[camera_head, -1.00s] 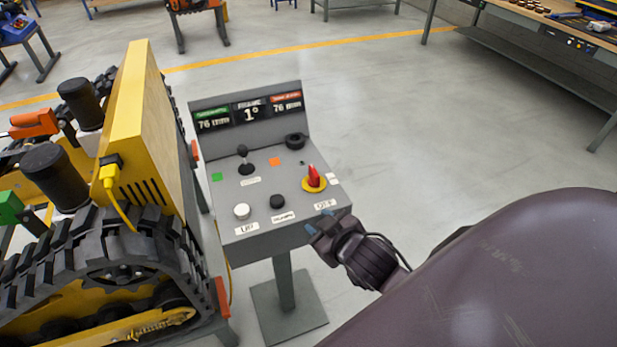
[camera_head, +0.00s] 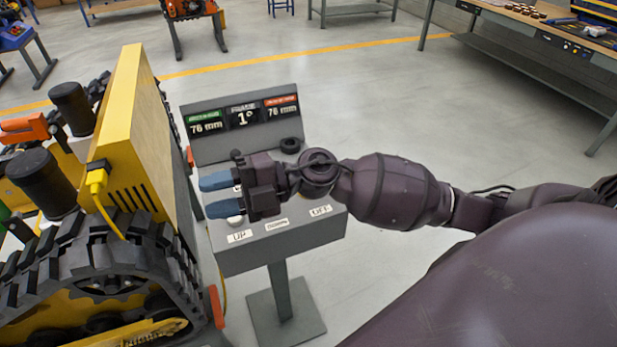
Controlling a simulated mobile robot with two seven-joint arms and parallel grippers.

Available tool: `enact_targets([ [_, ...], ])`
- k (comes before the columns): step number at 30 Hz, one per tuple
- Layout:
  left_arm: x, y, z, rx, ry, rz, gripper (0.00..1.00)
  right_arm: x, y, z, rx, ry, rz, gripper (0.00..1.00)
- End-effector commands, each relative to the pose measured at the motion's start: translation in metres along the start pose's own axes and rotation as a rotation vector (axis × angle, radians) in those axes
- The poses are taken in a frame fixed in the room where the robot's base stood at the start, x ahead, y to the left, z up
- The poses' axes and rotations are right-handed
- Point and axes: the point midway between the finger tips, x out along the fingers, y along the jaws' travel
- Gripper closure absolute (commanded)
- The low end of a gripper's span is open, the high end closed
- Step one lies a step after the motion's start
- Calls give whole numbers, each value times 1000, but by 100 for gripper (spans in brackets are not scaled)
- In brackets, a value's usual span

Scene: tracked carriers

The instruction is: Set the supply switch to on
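The grey control console (camera_head: 283,255) stands on a post in the middle of the view, its sloped panel facing me. My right gripper (camera_head: 218,195) is over the left part of the panel, its two blue fingertips apart and pointing left, with nothing between them. The red switch on a yellow base, seen earlier above the OFF label (camera_head: 320,210), is now hidden behind my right wrist and forearm. Its present setting cannot be seen. My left gripper is not in view.
A yellow tracked carrier (camera_head: 135,130) stands close to the console's left. A white button (camera_head: 236,219) shows partly under the lower finger, above the UP label (camera_head: 239,236). The console's display (camera_head: 243,116) stands behind the panel. The floor to the right is open.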

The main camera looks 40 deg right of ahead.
Motion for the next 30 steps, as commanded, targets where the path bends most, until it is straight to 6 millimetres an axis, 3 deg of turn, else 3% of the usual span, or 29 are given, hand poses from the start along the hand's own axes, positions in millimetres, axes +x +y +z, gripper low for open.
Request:
enact_targets([
  [5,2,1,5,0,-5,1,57,-17,-25,12,-152,130,-435,62],
  [9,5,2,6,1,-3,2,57,-56,-35,38,-230,131,-804,62],
  [16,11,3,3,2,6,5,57,-139,-11,88,-271,-41,-1332,62],
  [22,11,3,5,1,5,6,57,-185,16,107,-255,-189,-1562,62],
  [26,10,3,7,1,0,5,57,-194,19,111,-248,-220,-1605,62],
  [30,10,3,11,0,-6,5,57,-195,6,115,-246,-221,-1608,62],
])
